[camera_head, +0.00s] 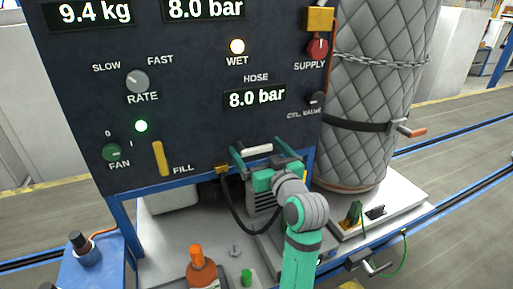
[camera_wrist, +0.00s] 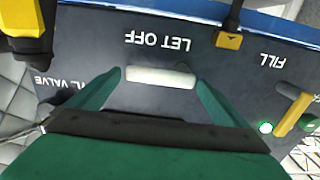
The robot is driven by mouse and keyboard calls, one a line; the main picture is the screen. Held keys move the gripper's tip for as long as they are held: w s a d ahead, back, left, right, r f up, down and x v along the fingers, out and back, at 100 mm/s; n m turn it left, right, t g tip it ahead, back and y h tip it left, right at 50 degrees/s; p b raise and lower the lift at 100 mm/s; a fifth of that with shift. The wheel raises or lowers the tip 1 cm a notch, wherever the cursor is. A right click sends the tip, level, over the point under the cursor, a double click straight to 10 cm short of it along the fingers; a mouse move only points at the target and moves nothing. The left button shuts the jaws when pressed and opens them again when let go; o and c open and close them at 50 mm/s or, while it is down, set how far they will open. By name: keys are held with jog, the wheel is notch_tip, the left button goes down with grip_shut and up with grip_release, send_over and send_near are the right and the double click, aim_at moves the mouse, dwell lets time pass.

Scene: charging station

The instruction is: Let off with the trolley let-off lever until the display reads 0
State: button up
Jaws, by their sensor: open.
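The let-off lever is a pale bar (camera_head: 258,149) low on the dark panel. In the wrist view the lever (camera_wrist: 161,76) lies beside an upside-down LET OFF label (camera_wrist: 158,42). My gripper (camera_head: 262,155) is open at the lever, with one green finger beyond each end of the bar. In the wrist view a small gap shows between each finger and the lever; whether they touch it in depth I cannot tell. The hose display (camera_head: 257,97) reads 8.0 bar. The upper display (camera_head: 205,9) also reads 8.0 bar, and another (camera_head: 92,15) reads 9.4 kg.
The yellow fill lever (camera_head: 158,159) is left of my gripper. The red supply knob (camera_head: 317,48) and dark cylinder-valve knob (camera_head: 316,98) are on the right. A quilted cylinder (camera_head: 368,90) stands beside the panel. An orange-capped bottle (camera_head: 201,268) stands on the trolley deck below.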

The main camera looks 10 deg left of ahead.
jog(key=shift+w+a, duration=0.3)
jog(key=shift+w, duration=0.15)
jog(key=c, duration=1.5)
jog(key=shift+a, duration=0.15)
